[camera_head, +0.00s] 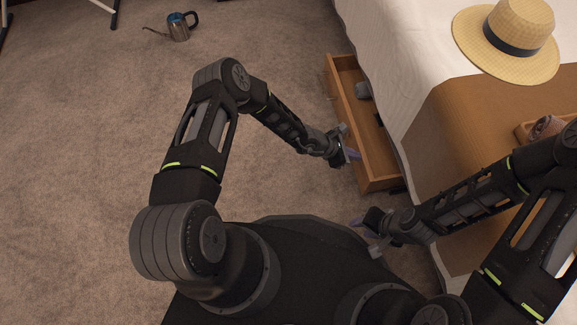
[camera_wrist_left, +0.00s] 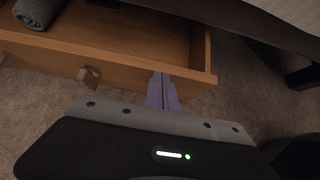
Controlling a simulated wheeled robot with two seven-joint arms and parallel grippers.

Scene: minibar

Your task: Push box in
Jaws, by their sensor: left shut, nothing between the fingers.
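The wooden box (camera_head: 345,110) is an open drawer-like box sticking out from under the bed's side in the head view. Its front wall and inside also show in the left wrist view (camera_wrist_left: 130,72). My left gripper (camera_head: 354,155) is shut and empty, with its purple fingertips (camera_wrist_left: 162,88) at the outer face of the box's front wall, near one end. I cannot tell for sure whether they touch it. My right gripper (camera_head: 360,222) is lower in the head view, near my base and apart from the box; its jaw opening is unclear.
A rolled grey item (camera_wrist_left: 38,12) lies inside the box. The bed (camera_head: 400,40) has a straw hat (camera_head: 508,38) and a wooden tray (camera_head: 524,130) on top. A metal kettle (camera_head: 179,28) stands on the carpet.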

